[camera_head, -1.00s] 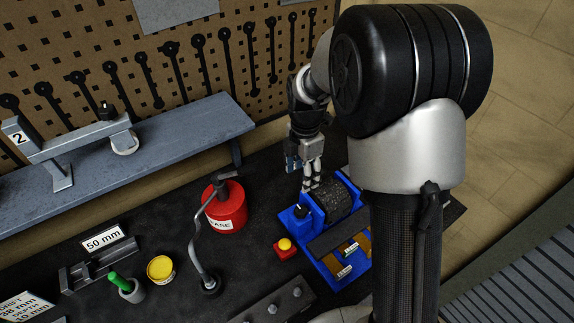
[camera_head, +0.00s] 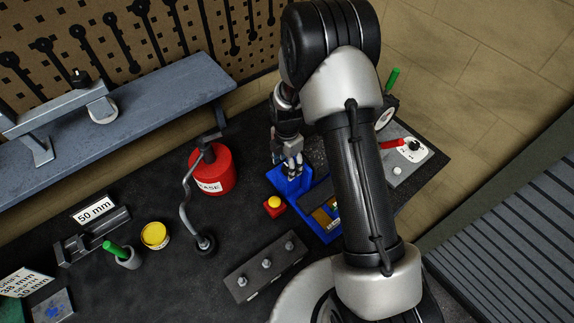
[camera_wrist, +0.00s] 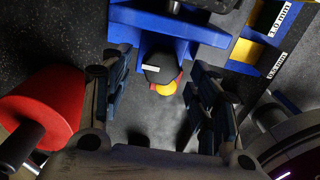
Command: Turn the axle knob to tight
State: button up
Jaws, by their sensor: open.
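A dark knob (camera_wrist: 162,68) with a small white mark on its edge sits at the end of the blue jack fixture (camera_wrist: 215,20); I take it for the axle knob. In the wrist view it stands between my gripper's (camera_wrist: 160,80) two open fingers, with visible space on each side. I cannot tell which setting the mark points to.
A yellow-topped red button (camera_head: 274,206) lies just in front of the fixture. A red grease can (camera_head: 211,170) with a bent hose stands to the left. A bolted dark block (camera_head: 266,265) lies nearer. A plate with a red lever (camera_head: 393,143) is at right.

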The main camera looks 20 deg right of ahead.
jog(key=shift+f, duration=0.65)
jog(key=shift+c, duration=0.4)
jog(key=c, duration=1)
jog(key=shift+m, duration=0.3)
jog(key=shift+f+m+b, duration=0.1)
jog(key=shift+m+b, duration=0.8)
jog(key=shift+m, duration=0.3)
jog(key=shift+w+m+b, duration=0.1)
jog(key=shift+m+b, duration=0.55)
jog(key=shift+m, duration=0.85)
